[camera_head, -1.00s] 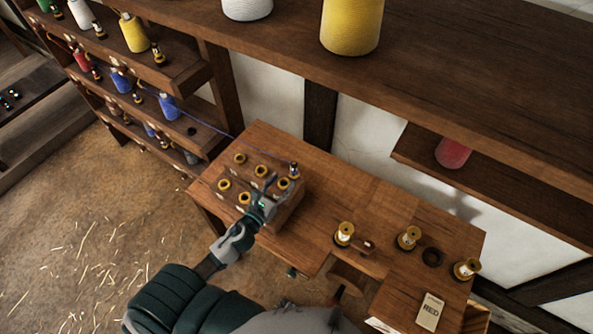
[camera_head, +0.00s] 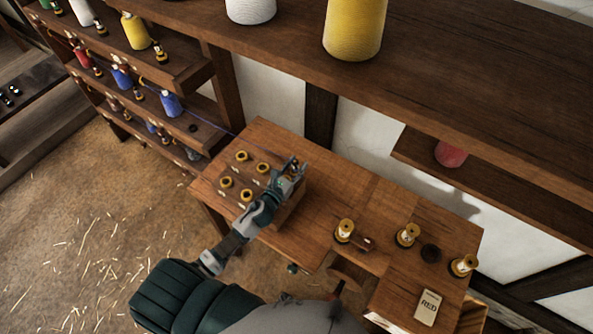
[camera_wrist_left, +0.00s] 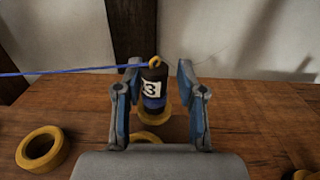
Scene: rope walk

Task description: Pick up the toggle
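The toggle (camera_wrist_left: 153,88) is a dark upright cylinder with a white label marked 3, a blue band and a brass eye on top. A blue line runs from the eye off to the left. It stands at a brass ring on the wooden block (camera_head: 289,211) on the bench. My left gripper (camera_head: 292,167) is over the block's far right corner and mostly hides the toggle in the head view. In the left wrist view my left gripper (camera_wrist_left: 159,70) is open, one finger on each side of the toggle, with gaps visible. My right gripper is not in view.
Several brass rings sit in the block, one ring (camera_wrist_left: 42,149) at left in the wrist view. A shelf with a yellow cone (camera_head: 355,28) overhangs behind.

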